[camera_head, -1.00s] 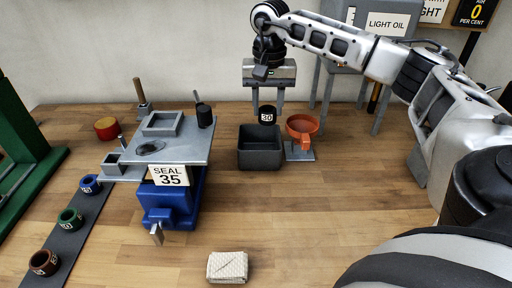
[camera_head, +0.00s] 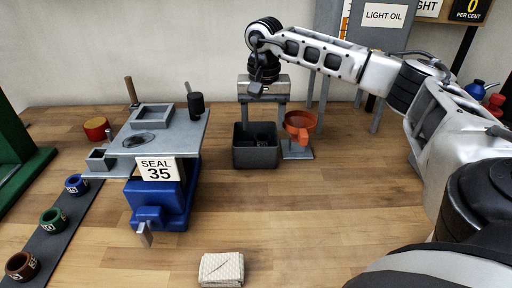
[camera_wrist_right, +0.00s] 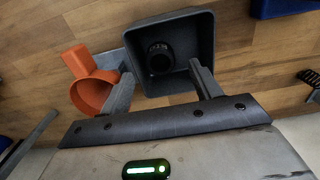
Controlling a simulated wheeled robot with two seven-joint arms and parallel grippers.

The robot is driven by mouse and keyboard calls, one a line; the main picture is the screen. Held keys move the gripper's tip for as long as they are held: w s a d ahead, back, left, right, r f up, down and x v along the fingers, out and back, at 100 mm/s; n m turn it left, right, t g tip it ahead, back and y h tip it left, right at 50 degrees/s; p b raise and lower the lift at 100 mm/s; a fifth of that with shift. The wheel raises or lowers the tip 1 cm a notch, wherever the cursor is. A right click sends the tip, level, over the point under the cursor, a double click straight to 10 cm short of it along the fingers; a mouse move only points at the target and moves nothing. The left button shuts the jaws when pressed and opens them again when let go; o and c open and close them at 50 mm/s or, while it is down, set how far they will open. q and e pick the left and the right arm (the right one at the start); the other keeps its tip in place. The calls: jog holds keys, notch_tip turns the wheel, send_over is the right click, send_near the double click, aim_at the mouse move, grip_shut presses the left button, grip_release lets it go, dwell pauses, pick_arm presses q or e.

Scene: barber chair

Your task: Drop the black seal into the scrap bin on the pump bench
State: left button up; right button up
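The black seal (camera_wrist_right: 160,60) is a short dark ring lying inside the scrap bin (camera_wrist_right: 206,40) in the right wrist view. In the head view the dark grey, open-topped bin (camera_head: 255,158) stands on the wooden bench, and the seal is only a dark shape inside. My right gripper (camera_head: 262,124) is above the bin, its two fingers pointing down and spread apart with nothing between them. In the right wrist view its fingers (camera_wrist_right: 163,82) are apart at the bin's near edge. My left gripper is not in view.
An orange funnel (camera_head: 299,122) on a grey stand is just right of the bin. A blue vise (camera_head: 160,205) with a grey plate and a SEAL 35 sign stands left. Several coloured rings lie on a dark strip (camera_head: 48,240). A folded cloth (camera_head: 222,269) lies in front.

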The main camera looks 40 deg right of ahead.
jog(key=shift+r, duration=0.25)
pick_arm(q)
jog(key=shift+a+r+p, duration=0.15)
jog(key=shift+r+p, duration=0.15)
jog(key=shift+p, duration=0.75)
pick_arm(e)
notch_tip(320, 180, up, 15)
jog(key=shift+r, duration=0.2)
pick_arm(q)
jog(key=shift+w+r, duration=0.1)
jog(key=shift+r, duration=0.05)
